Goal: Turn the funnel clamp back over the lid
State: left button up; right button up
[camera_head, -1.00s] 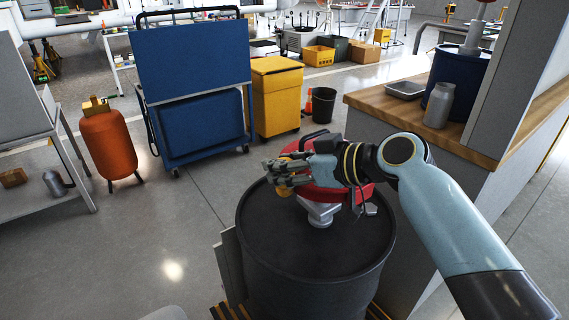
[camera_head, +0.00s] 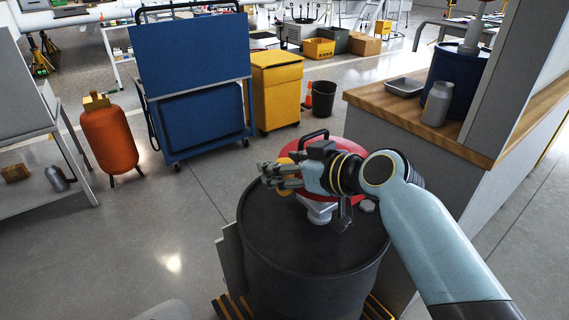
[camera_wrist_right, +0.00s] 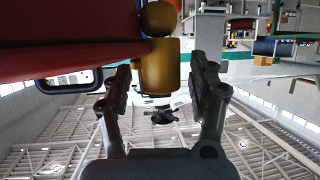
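The funnel's red lid (camera_head: 355,146) is above the black drum (camera_head: 310,245), partly hidden by my right arm; it fills the upper left in the right wrist view (camera_wrist_right: 60,45). A black handle (camera_head: 312,135) rises beside it. The grey funnel neck (camera_head: 320,212) meets the drum top. A yellow part, probably the clamp's grip (camera_wrist_right: 160,66), lies between the fingers of my right gripper (camera_wrist_right: 160,75). In that view the fingers stand apart, with small gaps on both sides of it. In the head view the right gripper (camera_head: 272,176) hides most of this part. My left gripper is not visible.
A counter (camera_head: 400,115) with a grey can (camera_head: 437,103), tray (camera_head: 405,87) and blue drum (camera_head: 455,70) stands right. A blue cart (camera_head: 195,90), yellow bin (camera_head: 275,90) and orange tank (camera_head: 109,140) stand behind.

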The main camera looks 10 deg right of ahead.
jog(key=v, duration=1.2)
jog(key=shift+f, duration=0.1)
